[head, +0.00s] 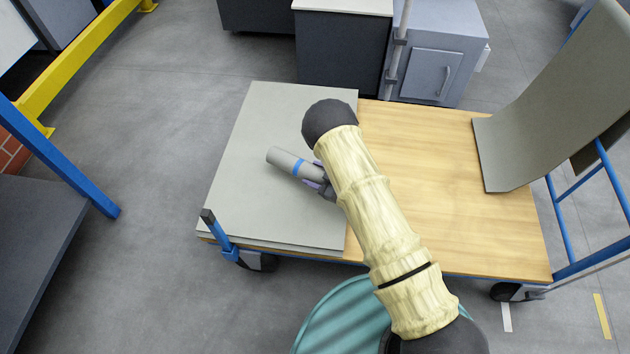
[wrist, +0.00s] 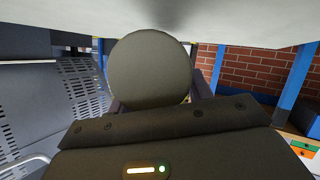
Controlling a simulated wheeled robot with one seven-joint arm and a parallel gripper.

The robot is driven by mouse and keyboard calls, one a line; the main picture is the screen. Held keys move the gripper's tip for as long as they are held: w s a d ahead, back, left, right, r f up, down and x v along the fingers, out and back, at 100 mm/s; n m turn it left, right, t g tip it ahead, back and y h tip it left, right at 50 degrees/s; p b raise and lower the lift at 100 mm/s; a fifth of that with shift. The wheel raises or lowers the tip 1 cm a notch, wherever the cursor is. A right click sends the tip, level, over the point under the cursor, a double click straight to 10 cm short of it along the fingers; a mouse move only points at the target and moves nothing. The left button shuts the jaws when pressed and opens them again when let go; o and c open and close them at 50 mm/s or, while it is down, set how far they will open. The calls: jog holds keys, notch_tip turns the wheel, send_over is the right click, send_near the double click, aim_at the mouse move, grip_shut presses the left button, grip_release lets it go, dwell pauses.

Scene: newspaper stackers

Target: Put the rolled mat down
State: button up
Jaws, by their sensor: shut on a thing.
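The rolled mat (head: 284,160) is a small grey cylinder with a blue band, above the grey sheets at the left of the cart. My gripper (head: 318,175) is shut on its right end; my arm hides part of the gripper. In the wrist view the rolled mat (wrist: 150,68) shows as a round grey end between my fingers (wrist: 158,95). A pale surface lies close along its upper edge there. I cannot tell whether the mat touches the sheets.
The grey sheets (head: 260,110) lie flat on the wooden cart deck (head: 450,190), whose middle is bare. A bent grey sheet (head: 540,120) leans at the right by a blue rail (head: 562,220). A teal round thing (head: 335,315) stands in front. Grey cabinets (head: 435,55) stand behind.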

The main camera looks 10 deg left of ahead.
jog(key=shift+d+f+b, duration=0.1)
jog(key=shift+f+b, duration=0.65)
jog(key=shift+f, duration=1.15)
jog(key=shift+r, duration=0.1)
jog(key=o, duration=1.3)
jog(key=p+v, duration=0.4)
jog(key=v, duration=0.8)
